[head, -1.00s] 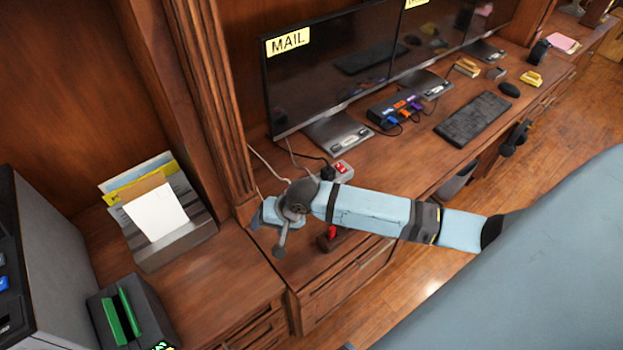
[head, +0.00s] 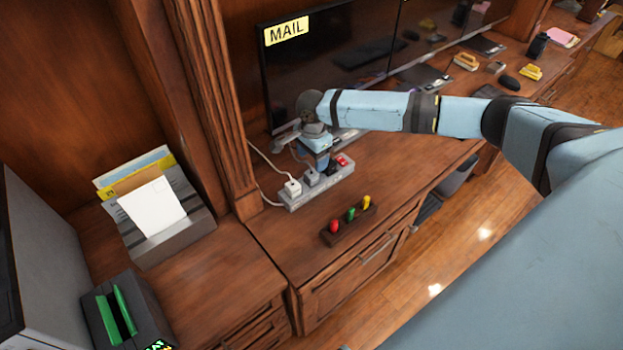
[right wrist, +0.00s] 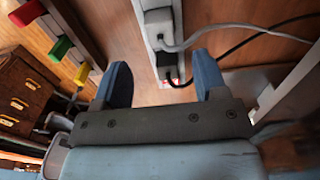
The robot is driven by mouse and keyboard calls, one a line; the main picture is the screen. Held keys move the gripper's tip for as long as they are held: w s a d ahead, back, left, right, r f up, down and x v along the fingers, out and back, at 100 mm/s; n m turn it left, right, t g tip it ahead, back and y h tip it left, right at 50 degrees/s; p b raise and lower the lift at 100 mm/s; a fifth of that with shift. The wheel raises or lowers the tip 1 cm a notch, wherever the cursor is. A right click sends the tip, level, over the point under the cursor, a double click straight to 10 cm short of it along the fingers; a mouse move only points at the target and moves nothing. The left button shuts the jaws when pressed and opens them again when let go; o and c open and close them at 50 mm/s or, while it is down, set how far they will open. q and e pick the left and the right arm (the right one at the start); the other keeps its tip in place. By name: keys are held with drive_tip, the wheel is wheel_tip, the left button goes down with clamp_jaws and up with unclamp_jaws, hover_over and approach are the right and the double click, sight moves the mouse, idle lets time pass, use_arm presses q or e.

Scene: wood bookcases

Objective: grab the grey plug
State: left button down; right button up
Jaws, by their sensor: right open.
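The grey plug (head: 311,177) sits in the power strip (head: 290,206), between a white plug (head: 293,186) and the spot where my right gripper (head: 322,165) hangs. In the right wrist view a light grey plug with a pale cord (right wrist: 159,24) shows at the top, ahead of the fingertips. A plug with a dark end and black cord (right wrist: 170,72) lies between the open fingers of my right gripper (right wrist: 162,76). Nothing is clearly held. My gripper hides part of the strip in the head view. My left gripper is out of view.
A rack with red, green and yellow pieces (head: 350,220) stands in front of the strip. A monitor marked MAIL (head: 300,75) stands behind. A paper holder (head: 170,240) is at left. The desk right of the rack is clear.

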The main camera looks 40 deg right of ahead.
sight(311, 173)
wheel_tip(311, 173, down, 7)
drive_tip(key=shift+a+f, duration=0.15)
drive_tip(key=shift+f, duration=0.05)
drive_tip(key=c, duration=1)
